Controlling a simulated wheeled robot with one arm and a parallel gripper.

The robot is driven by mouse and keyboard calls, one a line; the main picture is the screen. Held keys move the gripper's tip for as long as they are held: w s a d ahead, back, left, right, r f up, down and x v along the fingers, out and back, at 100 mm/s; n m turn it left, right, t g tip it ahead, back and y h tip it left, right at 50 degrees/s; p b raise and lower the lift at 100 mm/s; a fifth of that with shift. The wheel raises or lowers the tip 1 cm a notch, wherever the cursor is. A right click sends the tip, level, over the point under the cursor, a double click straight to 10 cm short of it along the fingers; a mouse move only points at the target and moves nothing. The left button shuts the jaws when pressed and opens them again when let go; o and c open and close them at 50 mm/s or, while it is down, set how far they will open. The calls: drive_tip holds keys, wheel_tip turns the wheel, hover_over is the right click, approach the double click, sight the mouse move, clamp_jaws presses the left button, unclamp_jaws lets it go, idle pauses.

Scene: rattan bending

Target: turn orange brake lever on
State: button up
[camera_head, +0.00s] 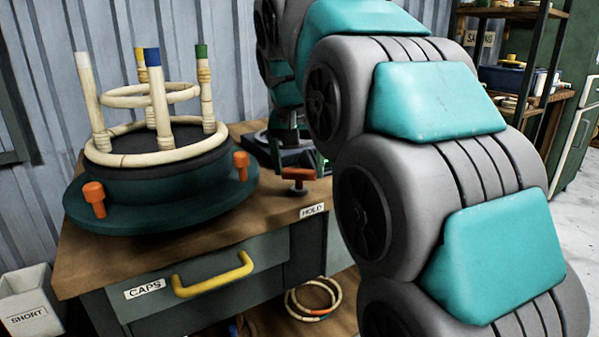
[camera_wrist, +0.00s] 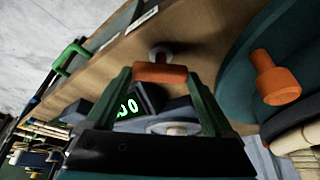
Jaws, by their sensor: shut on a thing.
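The orange brake lever (camera_head: 299,174) is a short bar on a post, at the tabletop's front right edge above the HOLD label. In the wrist view the lever (camera_wrist: 160,73) lies crosswise between the two dark green fingers of my gripper (camera_wrist: 160,76). The fingertips are at its two ends, and my gripper is shut on it. A pale round post base shows just beyond the bar. In the head view my arm fills the right side and partly hides the area behind the lever.
A green turntable (camera_head: 160,222) left of the lever carries a rattan frame (camera_head: 150,95) and orange knobs (camera_head: 94,196). A small device with a lit display (camera_wrist: 127,107) stands close to the lever. A yellow drawer handle (camera_head: 213,275) sticks out below.

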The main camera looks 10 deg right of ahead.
drive_tip(key=m+h, duration=0.1)
drive_tip(key=m, duration=0.2)
drive_tip(key=shift+w+f+g+b, duration=0.1)
drive_tip(key=shift+g+b, duration=0.2)
drive_tip(key=m+h, duration=0.1)
drive_tip(key=m, duration=0.2)
drive_tip(key=shift+w+a+g, duration=0.1)
drive_tip(key=shift+g, duration=0.3)
drive_tip(key=shift+r+m+g+p, duration=0.25)
drive_tip(key=shift+m+g+p, duration=0.25)
drive_tip(key=shift+m+p, duration=0.55)
drive_tip(key=shift+f+m+p, duration=0.1)
drive_tip(key=shift+m+p, duration=0.3)
drive_tip(key=shift+m, duration=0.55)
drive_tip(key=shift+a+h, duration=0.1)
drive_tip(key=shift+h, duration=0.2)
drive_tip(key=shift+g, duration=0.3)
drive_tip(key=o, duration=1.1)
